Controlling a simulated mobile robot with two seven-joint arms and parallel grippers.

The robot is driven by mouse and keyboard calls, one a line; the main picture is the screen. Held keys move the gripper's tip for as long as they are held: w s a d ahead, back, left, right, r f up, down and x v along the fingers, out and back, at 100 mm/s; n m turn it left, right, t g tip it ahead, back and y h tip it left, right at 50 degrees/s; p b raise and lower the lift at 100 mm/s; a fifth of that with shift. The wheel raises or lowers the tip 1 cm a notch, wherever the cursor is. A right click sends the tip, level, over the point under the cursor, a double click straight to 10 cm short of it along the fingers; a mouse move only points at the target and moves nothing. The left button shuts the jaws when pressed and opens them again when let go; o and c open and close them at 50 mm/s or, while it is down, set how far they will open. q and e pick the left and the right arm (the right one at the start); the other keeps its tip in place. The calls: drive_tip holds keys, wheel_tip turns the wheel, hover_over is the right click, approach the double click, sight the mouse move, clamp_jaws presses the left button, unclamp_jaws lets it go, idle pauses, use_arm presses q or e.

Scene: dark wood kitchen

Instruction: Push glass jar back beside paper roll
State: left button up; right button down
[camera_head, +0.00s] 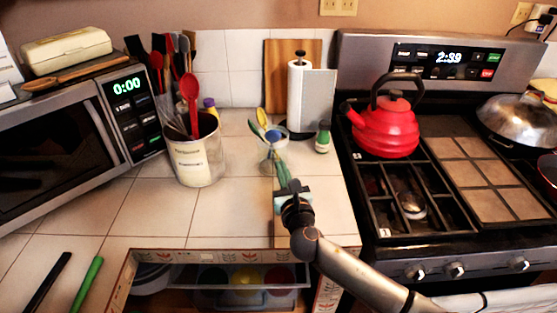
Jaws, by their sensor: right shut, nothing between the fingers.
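The glass jar (265,153), clear with a few colourful utensils in it, stands upright on the tiled counter in the head view. The paper roll (317,103) stands on a dark holder behind it and to its right. My right gripper (281,168) is shut and empty, its tips at the near side of the jar and partly covering it. I cannot tell whether they touch the glass. My left gripper is out of view.
A large utensil can (198,163) stands left of the jar, and a small green bottle (322,138) stands to its right. A cutting board (277,90) leans on the back wall. The stove with a red kettle (385,130) is at right. An open drawer (225,275) lies below the counter.

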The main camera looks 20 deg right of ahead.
sight(276, 153)
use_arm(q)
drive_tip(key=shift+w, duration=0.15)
use_arm(e)
drive_tip(key=shift+w+d, duration=0.15)
drive_tip(key=shift+w, duration=1.75)
